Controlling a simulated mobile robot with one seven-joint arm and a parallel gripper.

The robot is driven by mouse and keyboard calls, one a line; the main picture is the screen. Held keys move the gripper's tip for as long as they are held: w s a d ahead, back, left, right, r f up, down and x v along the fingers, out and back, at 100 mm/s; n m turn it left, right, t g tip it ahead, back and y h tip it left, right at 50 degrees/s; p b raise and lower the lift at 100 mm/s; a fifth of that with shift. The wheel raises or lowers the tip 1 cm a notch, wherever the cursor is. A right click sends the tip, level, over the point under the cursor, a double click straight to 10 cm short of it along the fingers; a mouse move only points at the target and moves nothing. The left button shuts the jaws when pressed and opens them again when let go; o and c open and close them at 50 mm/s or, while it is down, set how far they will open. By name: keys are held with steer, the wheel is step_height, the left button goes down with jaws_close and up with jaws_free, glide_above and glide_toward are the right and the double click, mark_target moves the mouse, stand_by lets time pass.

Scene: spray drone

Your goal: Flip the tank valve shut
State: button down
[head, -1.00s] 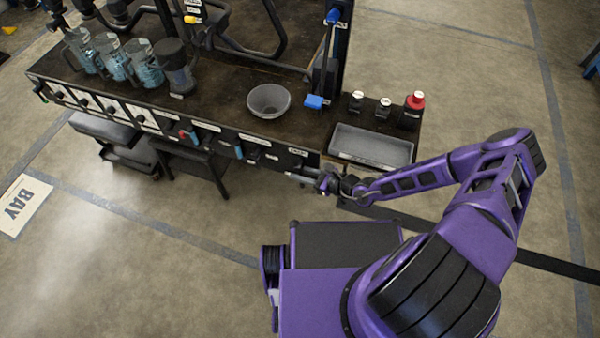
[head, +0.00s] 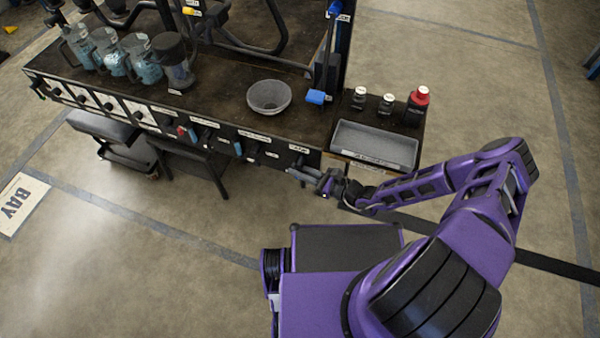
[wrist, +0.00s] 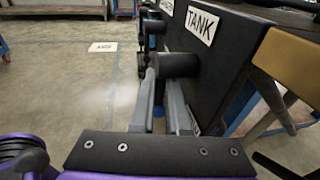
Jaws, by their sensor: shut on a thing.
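The tank valve's black round handle (wrist: 179,65) sticks out from the dark panel just below the white TANK label (wrist: 202,25) in the wrist view. My gripper (wrist: 162,84) is at this handle, its two grey fingers closed on its lower side. In the head view my gripper (head: 303,173) reaches the right end of the bench's front panel, just below the label there (head: 299,149). The handle itself is too small and partly hidden to make out in the head view.
Several more valves and labels run left along the front panel. Open floor (head: 150,270) lies in front of the bench.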

stand_by(0.3)
steer(key=c, duration=1.2)
jaws_free()
steer(key=p+v, duration=0.1)
steer(key=v, duration=1.6)
steer(key=shift+s+d+f, duration=0.1)
steer(key=shift+s+d, duration=0.05)
steer(key=shift+d, duration=0.1)
